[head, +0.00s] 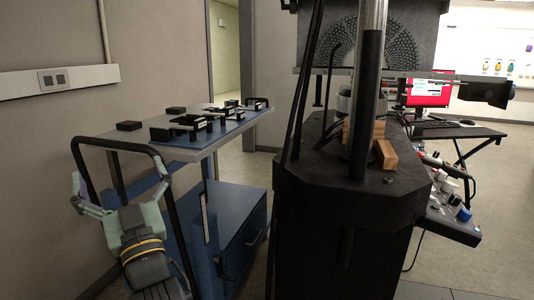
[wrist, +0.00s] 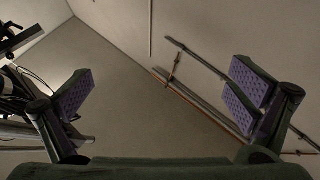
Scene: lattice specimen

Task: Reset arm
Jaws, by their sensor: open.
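My gripper (head: 112,198) is at the lower left of the head view, raised beside the blue cart. Its two fingers are spread wide with nothing between them. In the wrist view the gripper (wrist: 158,98) shows its purple-padded fingers far apart at left and right. No object is in contact with the fingers that I can see.
A blue cart (head: 258,117) with several black fixtures on top stands behind my gripper. A black testing machine (head: 350,195) with wooden blocks (head: 386,154) on it fills the centre right. A control panel (head: 455,225) juts from its right side. A desk with a red monitor (head: 425,90) is behind.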

